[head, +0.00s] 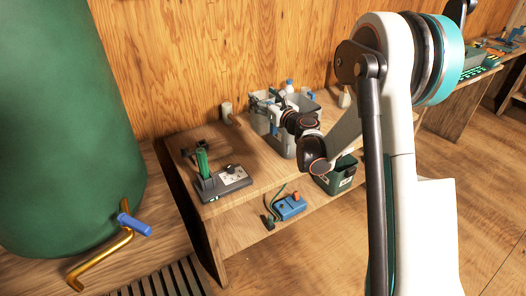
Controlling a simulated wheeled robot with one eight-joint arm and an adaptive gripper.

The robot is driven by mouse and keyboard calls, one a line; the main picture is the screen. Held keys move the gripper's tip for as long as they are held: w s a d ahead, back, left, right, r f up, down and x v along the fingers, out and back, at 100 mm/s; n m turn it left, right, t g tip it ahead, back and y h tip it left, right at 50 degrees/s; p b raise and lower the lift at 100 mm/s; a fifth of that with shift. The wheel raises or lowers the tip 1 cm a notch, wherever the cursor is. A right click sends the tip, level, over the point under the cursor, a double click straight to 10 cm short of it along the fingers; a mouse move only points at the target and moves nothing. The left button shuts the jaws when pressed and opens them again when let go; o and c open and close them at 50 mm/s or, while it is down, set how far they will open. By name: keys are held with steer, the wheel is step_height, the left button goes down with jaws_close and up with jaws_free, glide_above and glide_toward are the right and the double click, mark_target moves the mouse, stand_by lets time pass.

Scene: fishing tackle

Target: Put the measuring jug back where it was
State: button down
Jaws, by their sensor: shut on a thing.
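My gripper (262,104) is at the grey divided crate (281,145) on the wooden bench, over its left part. It is seen small and from behind my wrist. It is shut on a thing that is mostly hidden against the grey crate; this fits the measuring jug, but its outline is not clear. I cannot tell whether the held thing touches the crate. No other measuring jug stands out in view. Pale bottles, one with a blue cap (289,86), stand in the crate's back part.
A green-handled device on a grey base (222,182) stands at the bench's left. A pale jar (227,112) and a pale bottle (344,98) stand near the wall. A dark green bin (341,179) and a blue box (290,207) are lower down. A large green tank (65,120) fills the left.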

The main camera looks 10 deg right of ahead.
step_height(320, 180, down, 18)
steer(key=b, duration=0.6)
steer(key=shift+r, duration=0.2)
steer(key=shift+f, duration=0.1)
steer(key=shift+c, duration=2.2)
jaws_free()
